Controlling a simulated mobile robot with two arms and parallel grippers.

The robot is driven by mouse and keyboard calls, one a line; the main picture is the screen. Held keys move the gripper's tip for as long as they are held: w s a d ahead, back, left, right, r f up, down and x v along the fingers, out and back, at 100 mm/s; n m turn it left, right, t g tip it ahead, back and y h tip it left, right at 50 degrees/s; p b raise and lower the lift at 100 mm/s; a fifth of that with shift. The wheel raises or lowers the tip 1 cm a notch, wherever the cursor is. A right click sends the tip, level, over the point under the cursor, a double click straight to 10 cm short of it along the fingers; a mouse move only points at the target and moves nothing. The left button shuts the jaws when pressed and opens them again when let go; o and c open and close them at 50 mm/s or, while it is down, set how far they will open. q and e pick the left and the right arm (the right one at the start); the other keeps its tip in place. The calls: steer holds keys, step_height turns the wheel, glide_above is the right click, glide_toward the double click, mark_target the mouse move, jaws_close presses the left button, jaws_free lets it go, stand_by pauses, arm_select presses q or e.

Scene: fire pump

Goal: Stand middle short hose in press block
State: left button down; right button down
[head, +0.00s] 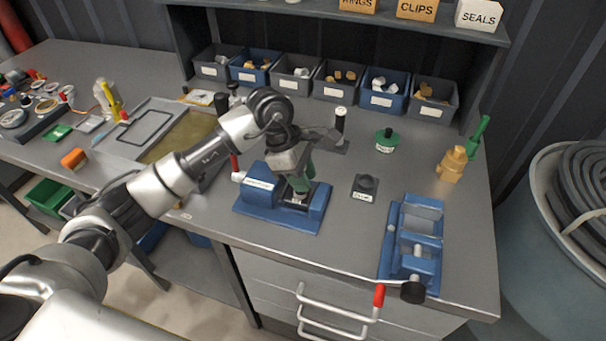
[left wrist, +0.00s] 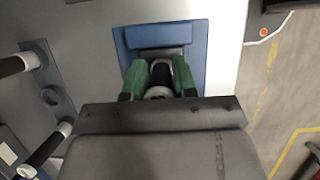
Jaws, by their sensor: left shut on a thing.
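My left gripper (head: 300,184) reaches down over the blue labelled block (head: 258,186), which appears to be the press block. In the left wrist view its green fingers (left wrist: 160,82) are shut on a short dark hose (left wrist: 161,74) with a pale metal end. The hose is over the block's recess, and the blue block (left wrist: 151,37) shows around it. Whether the hose's lower end touches the block is hidden. Other short black hoses with pale ends (left wrist: 17,64) stand at the left of the wrist view. My right gripper is not in view.
A blue vise-like fixture (head: 417,245) with a red-handled lever (head: 379,295) sits to the right. A small black knob piece (head: 366,186) lies between it and the block. A green-capped item (head: 385,140) and a brass fitting (head: 452,164) stand behind. Parts bins (head: 332,85) line the back.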

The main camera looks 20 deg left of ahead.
arm_select(q)
steer(key=c, duration=0.9)
jaws_free()
steer(key=shift+f, duration=0.1)
steer(key=shift+r+p, duration=0.3)
steer(key=shift+r, duration=0.05)
steer(key=b+v, duration=0.2)
steer(key=v, duration=0.9)
steer(key=shift+a+r+b, duration=0.25)
steer(key=shift+r+b, duration=0.05)
steer(key=shift+s+f, duration=0.15)
